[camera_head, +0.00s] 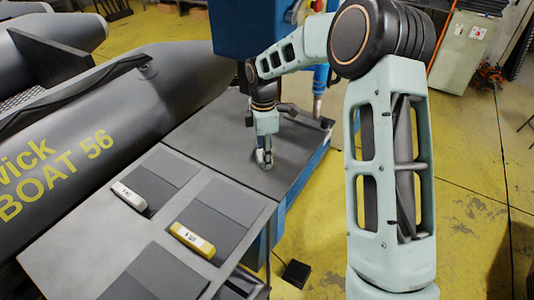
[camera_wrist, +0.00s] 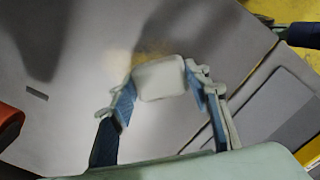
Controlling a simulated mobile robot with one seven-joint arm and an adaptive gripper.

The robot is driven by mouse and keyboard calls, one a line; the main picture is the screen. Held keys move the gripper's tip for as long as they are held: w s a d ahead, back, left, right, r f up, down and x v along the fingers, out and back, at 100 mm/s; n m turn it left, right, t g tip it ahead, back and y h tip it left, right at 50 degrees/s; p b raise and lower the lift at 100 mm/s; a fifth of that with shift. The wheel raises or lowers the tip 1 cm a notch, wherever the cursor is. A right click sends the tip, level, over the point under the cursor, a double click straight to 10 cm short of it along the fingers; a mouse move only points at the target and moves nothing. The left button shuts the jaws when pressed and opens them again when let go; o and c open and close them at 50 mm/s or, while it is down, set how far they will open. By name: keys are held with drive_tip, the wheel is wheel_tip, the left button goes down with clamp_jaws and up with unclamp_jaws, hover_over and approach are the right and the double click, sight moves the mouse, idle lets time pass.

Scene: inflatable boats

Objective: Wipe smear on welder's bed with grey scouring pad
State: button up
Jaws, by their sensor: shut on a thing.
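My gripper (camera_head: 264,160) is low over the grey welder's bed (camera_head: 205,130), near its right part. In the wrist view, the blue-padded fingers of my gripper (camera_wrist: 160,88) are shut on a pale grey pad (camera_wrist: 162,80), the scouring pad. The pad appears to be at or just above the bed surface (camera_wrist: 215,45); the exact contact cannot be told. A faint yellowish smear (camera_wrist: 122,62) shows on the bed beside the pad, beyond its upper left edge. The pad and smear cannot be made out clearly in the head view.
A nearer table (camera_head: 65,245) holds dark grey sheets, a white labelled bar (camera_head: 129,197) and a yellow labelled bar (camera_head: 192,240). The blue welder (camera_head: 235,30) stands behind the bed. A grey inflatable boat (camera_head: 120,110) lies along the left. The bed around my gripper is mostly clear.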

sight(274, 149)
drive_tip(key=shift+w+d+r+p, duration=0.1)
drive_tip(key=shift+w+d+p, duration=0.5)
drive_tip(key=shift+w, duration=0.45)
drive_tip(key=shift+w+d+r+p, duration=0.1)
drive_tip(key=shift+w+d+p, duration=0.35)
drive_tip(key=shift+w+d, duration=0.5)
drive_tip(key=shift+w+d+p, duration=0.45)
drive_tip(key=shift+w+p, duration=0.1)
drive_tip(key=shift+w, duration=0.65)
drive_tip(key=shift+f, duration=0.1)
drive_tip(key=shift+s+a+f+b, duration=0.25)
drive_tip(key=shift+s+a+b, duration=0.05)
drive_tip(key=shift+s, duration=0.1)
drive_tip(key=shift+s+a+f+b, duration=0.2)
drive_tip(key=shift+s+a, duration=0.4)
drive_tip(key=shift+s, duration=0.35)
drive_tip(key=shift+s+a+f+b, duration=0.15)
drive_tip(key=shift+s+a, duration=0.4)
drive_tip(key=shift+s, duration=0.35)
drive_tip(key=shift+s+a+r, duration=0.1)
drive_tip(key=shift+s+a, duration=0.3)
drive_tip(key=shift+s, duration=0.2)
drive_tip(key=shift+s+a+r, duration=0.1)
drive_tip(key=shift+s+a, duration=0.25)
drive_tip(key=shift+s, duration=0.2)
drive_tip(key=shift+r, duration=0.1)
